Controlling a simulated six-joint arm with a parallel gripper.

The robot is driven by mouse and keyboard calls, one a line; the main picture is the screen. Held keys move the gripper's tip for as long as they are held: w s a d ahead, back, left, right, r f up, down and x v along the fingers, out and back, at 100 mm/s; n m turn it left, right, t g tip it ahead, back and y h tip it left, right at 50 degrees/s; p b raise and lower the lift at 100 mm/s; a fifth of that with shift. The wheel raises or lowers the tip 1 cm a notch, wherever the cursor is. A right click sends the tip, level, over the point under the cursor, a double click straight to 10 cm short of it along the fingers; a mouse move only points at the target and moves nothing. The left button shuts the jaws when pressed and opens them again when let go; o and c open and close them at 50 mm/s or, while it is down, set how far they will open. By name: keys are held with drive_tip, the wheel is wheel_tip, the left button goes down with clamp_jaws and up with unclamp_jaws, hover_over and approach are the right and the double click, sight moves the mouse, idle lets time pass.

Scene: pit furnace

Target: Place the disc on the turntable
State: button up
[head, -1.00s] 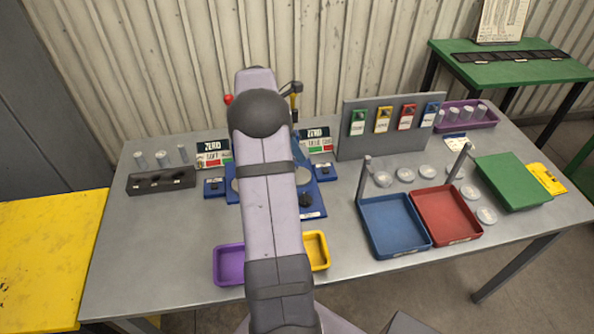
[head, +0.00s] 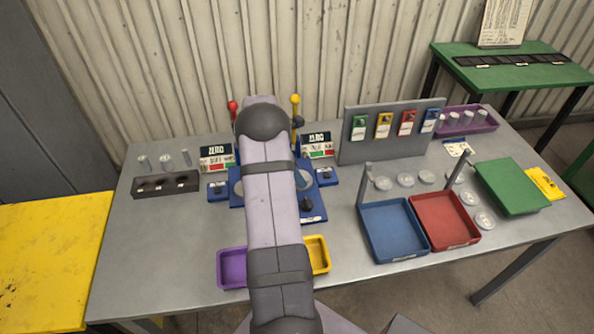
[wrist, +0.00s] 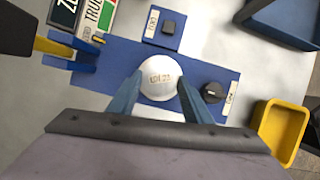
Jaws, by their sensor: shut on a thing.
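My gripper (wrist: 160,84) has its two blue fingers shut on a pale round disc (wrist: 160,78) with dark lettering on its face. The disc is over a blue base plate (wrist: 112,66); I cannot tell if it touches what is below. In the head view my arm hides the gripper and the held disc. The blue base (head: 312,213) shows on both sides of the arm. A pale round surface (head: 303,180), perhaps part of the turntable, shows on it, mostly hidden. A dark knob (wrist: 212,93) is right of the fingers.
Two ZERO signs (head: 217,156) flank the base. A purple tray (head: 232,269) and a yellow tray (head: 319,255) are in front. Blue (head: 392,258) and red (head: 452,246) trays, with several clear discs (head: 405,179) around them, lie right. A black block (head: 165,184) is left.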

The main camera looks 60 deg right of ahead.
drive_tip(key=shift+f, duration=0.1)
drive_tip(key=o, duration=1.3)
drive_tip(key=shift+o, duration=0.2)
drive_tip(key=b+v, duration=0.3)
drive_tip(key=v, duration=0.9)
drive_tip(key=shift+b, duration=0.35)
drive_tip(key=shift+a, duration=0.1)
